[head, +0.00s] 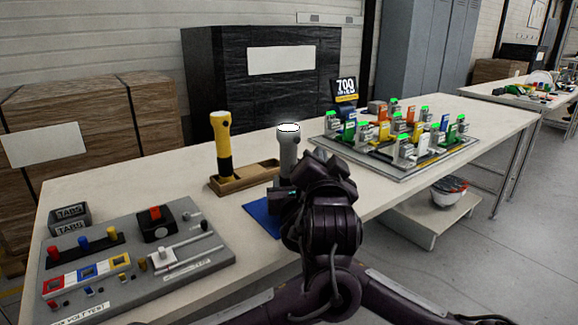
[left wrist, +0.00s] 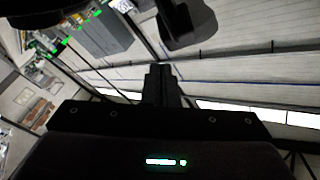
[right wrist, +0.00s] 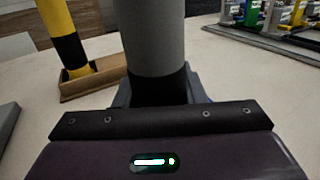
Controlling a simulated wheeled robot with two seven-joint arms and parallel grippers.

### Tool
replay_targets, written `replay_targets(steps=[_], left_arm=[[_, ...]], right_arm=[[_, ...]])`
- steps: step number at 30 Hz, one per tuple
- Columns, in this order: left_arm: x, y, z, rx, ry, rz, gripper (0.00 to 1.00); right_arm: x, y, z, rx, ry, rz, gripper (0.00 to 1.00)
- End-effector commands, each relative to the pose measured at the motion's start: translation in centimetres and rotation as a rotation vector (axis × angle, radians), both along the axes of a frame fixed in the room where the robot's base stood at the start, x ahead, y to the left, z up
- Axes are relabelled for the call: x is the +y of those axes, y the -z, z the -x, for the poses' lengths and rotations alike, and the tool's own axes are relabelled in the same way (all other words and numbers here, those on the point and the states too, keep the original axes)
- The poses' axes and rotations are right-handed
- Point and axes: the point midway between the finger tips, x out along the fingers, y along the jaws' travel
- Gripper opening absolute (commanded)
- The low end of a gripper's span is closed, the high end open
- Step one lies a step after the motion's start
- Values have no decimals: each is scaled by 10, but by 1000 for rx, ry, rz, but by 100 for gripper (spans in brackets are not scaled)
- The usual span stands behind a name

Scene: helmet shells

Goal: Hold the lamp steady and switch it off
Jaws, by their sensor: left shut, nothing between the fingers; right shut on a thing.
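The grey lamp (head: 288,152) stands upright by a blue mat (head: 262,215), with a bright white top and a small dark knob on its side. It fills the upper middle of the right wrist view (right wrist: 155,40). My right gripper (right wrist: 160,92) is shut on the lamp's lower part; in the head view my dark arm links partly hide it. My left gripper (head: 309,158) is beside the lamp, right of its upper body; whether it touches is unclear. In the left wrist view its fingers (left wrist: 161,75) are shut and empty. The lamp is not clearly seen there.
A yellow and black lamp (head: 221,145) stands in a wooden tray (head: 245,178) to the left. A grey switch panel (head: 190,260) lies at the front left. A board (head: 430,165) with several colourful devices is at the right. Bare tabletop (head: 130,190) lies behind the panel.

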Motion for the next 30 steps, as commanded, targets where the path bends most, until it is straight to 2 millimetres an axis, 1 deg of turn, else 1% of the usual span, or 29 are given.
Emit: replay_targets(steps=[22,26,30], left_arm=[[-1,1,1,1,4,0,0],[-13,3,13,-2,58,1,0],[-24,0,30,-22,124,3,0]], right_arm=[[0,0,0,0,0,0,8],[0,0,0,0,0,0,8],[0,0,0,1,0,0,8]])
